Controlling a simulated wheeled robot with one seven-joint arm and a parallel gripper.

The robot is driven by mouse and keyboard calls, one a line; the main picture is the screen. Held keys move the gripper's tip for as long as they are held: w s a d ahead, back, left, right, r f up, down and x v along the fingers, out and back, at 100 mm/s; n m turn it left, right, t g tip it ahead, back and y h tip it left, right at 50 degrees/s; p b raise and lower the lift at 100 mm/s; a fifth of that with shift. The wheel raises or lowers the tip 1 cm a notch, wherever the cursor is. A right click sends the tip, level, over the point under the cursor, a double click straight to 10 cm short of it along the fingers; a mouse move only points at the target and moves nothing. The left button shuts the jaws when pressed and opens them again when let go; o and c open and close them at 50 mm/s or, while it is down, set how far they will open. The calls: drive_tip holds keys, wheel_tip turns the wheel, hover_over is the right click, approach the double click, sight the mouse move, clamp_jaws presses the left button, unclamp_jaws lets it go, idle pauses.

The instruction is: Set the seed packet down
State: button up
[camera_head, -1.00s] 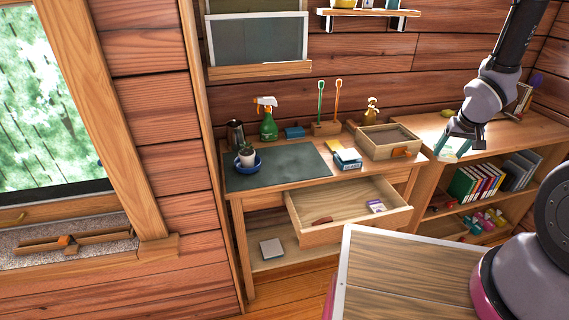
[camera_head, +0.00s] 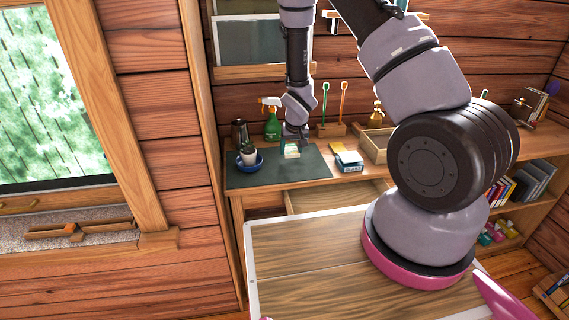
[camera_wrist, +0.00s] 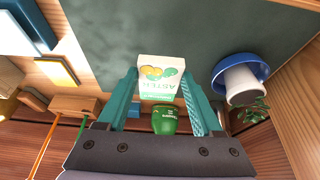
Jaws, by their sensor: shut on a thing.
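The seed packet (camera_wrist: 161,78) is a small white packet with green lettering and yellow, orange and green shapes. My gripper (camera_wrist: 160,88) is shut on it, a teal finger on each side. In the head view my gripper (camera_head: 292,142) points down over the dark green desk mat (camera_head: 305,172), with the packet (camera_head: 292,153) between its fingertips. Whether the packet's lower edge touches the mat is not clear. The mat around it is bare.
A potted plant on a blue saucer (camera_head: 249,166) stands left of the packet. A green spray bottle (camera_head: 272,127) stands behind. Blue and yellow stationery (camera_head: 346,157) and a wooden tray (camera_head: 376,150) lie to the right. A drawer (camera_head: 335,196) below is open.

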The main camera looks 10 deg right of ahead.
sight(291, 168)
wheel_tip(291, 168, down, 2)
drive_tip(key=shift+a, duration=0.1)
drive_tip(key=shift+f, duration=2)
drive_tip(key=shift+f, duration=0.1)
drive_tip(key=o, duration=1.3)
drive_tip(key=v, duration=1.2)
